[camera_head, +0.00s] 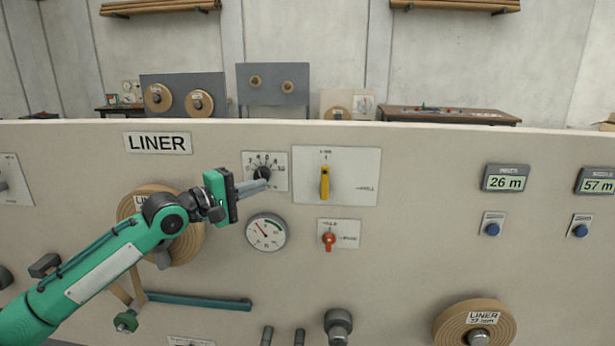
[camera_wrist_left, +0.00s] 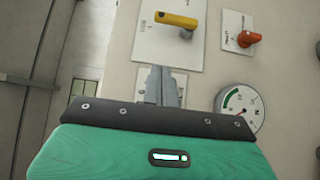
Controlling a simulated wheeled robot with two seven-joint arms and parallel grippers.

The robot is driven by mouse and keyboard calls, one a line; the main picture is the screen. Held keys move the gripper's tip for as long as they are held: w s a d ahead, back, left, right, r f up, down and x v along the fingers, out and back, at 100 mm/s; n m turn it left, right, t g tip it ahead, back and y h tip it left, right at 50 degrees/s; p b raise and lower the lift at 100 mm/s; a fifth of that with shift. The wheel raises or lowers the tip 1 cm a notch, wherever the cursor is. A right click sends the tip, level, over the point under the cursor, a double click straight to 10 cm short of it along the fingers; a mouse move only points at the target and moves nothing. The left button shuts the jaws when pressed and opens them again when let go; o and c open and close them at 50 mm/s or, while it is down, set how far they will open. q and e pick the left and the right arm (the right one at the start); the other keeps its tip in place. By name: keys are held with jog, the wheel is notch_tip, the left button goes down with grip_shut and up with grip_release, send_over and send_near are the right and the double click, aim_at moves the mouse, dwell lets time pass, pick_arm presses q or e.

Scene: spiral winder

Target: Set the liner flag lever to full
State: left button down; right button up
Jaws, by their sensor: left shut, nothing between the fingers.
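The yellow lever (camera_head: 325,182) stands upright on a white plate (camera_head: 355,160) with one mark above it and another, seemingly FULL, to its right. It also shows at the top of the left wrist view (camera_wrist_left: 174,19). My left gripper (camera_head: 266,184) is shut and empty, with its fingers pointing right, left of the yellow lever and apart from it. In the head view its fingertips overlap the lower part of the black dial knob (camera_head: 262,172); I cannot tell whether they touch it. The fingers also show in the left wrist view (camera_wrist_left: 164,84). My right gripper is out of view.
An orange lever (camera_head: 329,239) on a small plate sits below the yellow one. A round gauge (camera_head: 266,233) is below my left gripper. A LINER roll (camera_head: 474,322) sticks out at the lower right. The panel right of the yellow lever's plate is bare up to the displays.

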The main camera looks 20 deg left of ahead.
pick_arm(q)
jog(key=shift+w, duration=0.1)
jog(key=p, duration=0.4)
send_near(325, 183)
jog(key=w+a+r, duration=0.3)
jog(key=w, duration=0.2)
jog(key=d, duration=0.1)
jog(key=w+d+p, duration=0.1)
jog(key=d, duration=0.1)
jog(key=d+p, duration=0.1)
jog(key=shift+w+d+f, duration=0.15)
jog(key=shift+d+f, duration=0.05)
jog(key=shift+f, duration=0.2)
jog(key=shift+w, duration=0.1)
